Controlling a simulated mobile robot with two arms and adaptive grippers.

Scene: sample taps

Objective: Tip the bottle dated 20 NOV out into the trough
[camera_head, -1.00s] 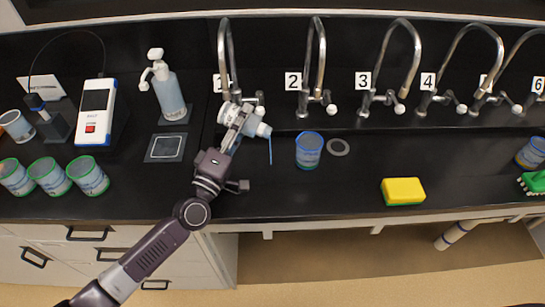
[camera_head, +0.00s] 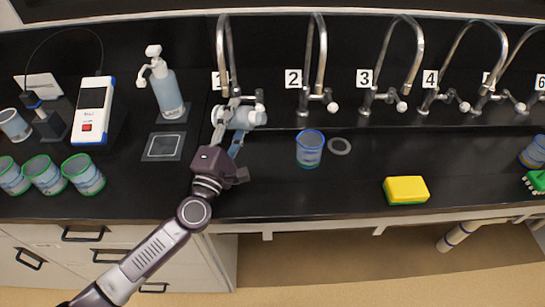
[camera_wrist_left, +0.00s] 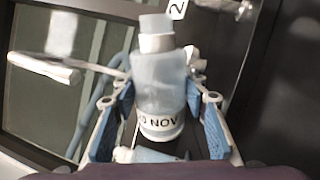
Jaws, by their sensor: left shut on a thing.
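The bottle (camera_head: 248,118) is pale and translucent. It is held in my left gripper (camera_head: 230,124) below the tap labelled 1, lying on its side in the head view. In the left wrist view the bottle (camera_wrist_left: 160,95) sits between the two blue-padded fingers, and its label reads "0 NOV", with the start cut off. My left gripper is shut on it. No stream from it shows now. The black trough (camera_head: 450,150) appears to run along the bench in front of the taps; its depth is hard to tell. My right gripper is not in view.
A yellow sponge (camera_head: 406,190) lies farther right. A pump bottle (camera_head: 167,92), a meter (camera_head: 93,110) and green-rimmed jars (camera_head: 46,175) are at left. Taps (camera_head: 318,65) arch up behind.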

